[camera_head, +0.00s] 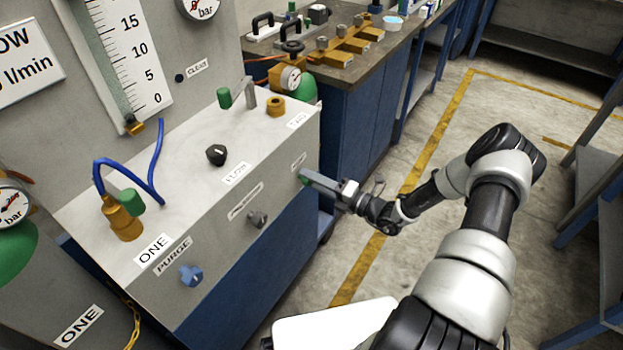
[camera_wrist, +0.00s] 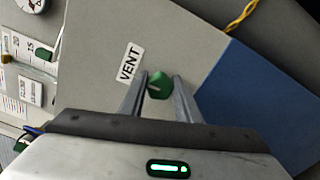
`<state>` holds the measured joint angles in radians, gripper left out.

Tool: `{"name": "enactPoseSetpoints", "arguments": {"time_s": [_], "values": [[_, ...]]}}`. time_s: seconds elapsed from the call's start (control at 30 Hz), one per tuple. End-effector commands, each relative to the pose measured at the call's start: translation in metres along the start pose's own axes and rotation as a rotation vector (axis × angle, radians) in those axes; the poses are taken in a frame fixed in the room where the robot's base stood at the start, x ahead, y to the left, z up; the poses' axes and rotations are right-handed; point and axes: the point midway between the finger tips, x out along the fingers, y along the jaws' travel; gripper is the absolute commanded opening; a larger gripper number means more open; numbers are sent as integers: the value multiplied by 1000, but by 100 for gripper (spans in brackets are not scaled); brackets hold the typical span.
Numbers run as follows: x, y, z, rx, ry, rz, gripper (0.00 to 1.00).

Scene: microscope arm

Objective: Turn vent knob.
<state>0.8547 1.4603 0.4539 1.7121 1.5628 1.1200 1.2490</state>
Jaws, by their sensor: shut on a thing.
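The vent knob (camera_wrist: 159,86) is green and sits on the front face of the grey panel box, beside a white VENT label (camera_wrist: 130,63) in the wrist view. My gripper (camera_wrist: 160,88) is at the knob, with one finger on each side, shut on it. In the head view my gripper (camera_head: 308,180) reaches the right end of the box's front face. There the knob (camera_head: 303,179) shows only as a small green patch, mostly hidden by the fingers.
The grey panel box (camera_head: 205,235) also carries a blue PURGE knob (camera_head: 191,275), a grey knob (camera_head: 257,219) and a black FLOW knob (camera_head: 216,155). A workbench (camera_head: 365,85) with gauge and valves stands behind. Open floor lies to the right.

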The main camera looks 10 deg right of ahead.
Motion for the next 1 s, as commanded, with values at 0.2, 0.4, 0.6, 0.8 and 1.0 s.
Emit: {"name": "enactPoseSetpoints", "arguments": {"time_s": [0.2,0.4,0.6,0.8,1.0], "values": [[-1,-1,-1,53,1,-2,8],[-1,-1,-1,65,1,-2,8],[-1,-1,-1,65,1,-2,8],[-1,-1,-1,65,1,-2,49],[0,-1,0,63,1,-1,49]]}}
